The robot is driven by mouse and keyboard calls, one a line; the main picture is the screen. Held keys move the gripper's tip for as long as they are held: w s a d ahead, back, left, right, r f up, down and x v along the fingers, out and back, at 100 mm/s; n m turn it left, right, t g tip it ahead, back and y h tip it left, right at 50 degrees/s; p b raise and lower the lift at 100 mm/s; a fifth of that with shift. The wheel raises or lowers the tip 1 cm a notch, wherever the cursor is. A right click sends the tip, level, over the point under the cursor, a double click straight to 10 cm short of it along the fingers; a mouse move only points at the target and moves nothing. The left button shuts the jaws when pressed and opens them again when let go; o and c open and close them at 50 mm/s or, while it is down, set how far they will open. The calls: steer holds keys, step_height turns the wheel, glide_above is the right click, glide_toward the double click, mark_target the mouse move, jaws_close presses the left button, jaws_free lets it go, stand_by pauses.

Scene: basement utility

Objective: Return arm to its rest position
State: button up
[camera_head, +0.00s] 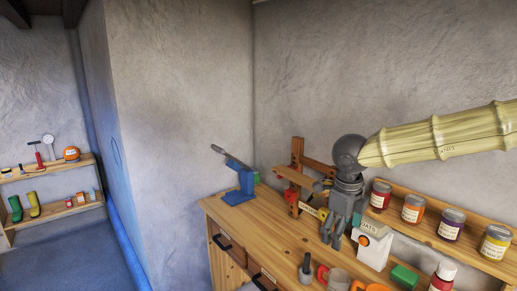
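My arm (440,135) reaches in from the right edge, pale yellow and ringed like bamboo, with a grey ball-shaped joint (350,152) at its end. Below it, my grey gripper (331,242) hangs with its fingers pointing down, above the wooden workbench. It is just left of a white carton (372,250) with an orange spot and in front of a wooden stand (297,175). Two small fingertips show, but their gap is too small to judge. I see nothing clearly held in it.
Several labelled cans (412,208) line a raised shelf at the right. A blue lever tool (240,185) stands at the bench's left end. The bench top (225,210) is clearer at left.

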steer(key=w+d+f+n+h, duration=0.2)
steer(key=w+f+n, duration=0.15)
steer(key=f, duration=0.95)
steer(key=s+f+n+t, duration=0.1)
steer(key=s+f+n, duration=0.25)
steer(key=f, duration=0.45)
steer(key=s+d+f+n+t+h, duration=0.1)
steer(key=s+f+n, duration=0.25)
steer(key=f, duration=0.45)
steer(key=s+f+n+t, duration=0.1)
steer(key=s+f+n, duration=0.25)
steer(key=f, duration=0.45)
steer(key=s+a+f+n+g+y, duration=0.1)
steer(key=s+f+n, duration=0.3)
steer(key=s, duration=0.5)
steer(key=s+f+n+g+y, duration=0.2)
steer(key=s+f+n, duration=0.3)
steer(key=s, duration=0.4)
steer(key=s+a+f+n+g+y, duration=0.1)
steer(key=s+f+n, duration=0.3)
steer(key=s, duration=0.5)
step_height(320, 180, down, 6)
steer(key=b, duration=0.7)
steer(key=shift+a, duration=0.1)
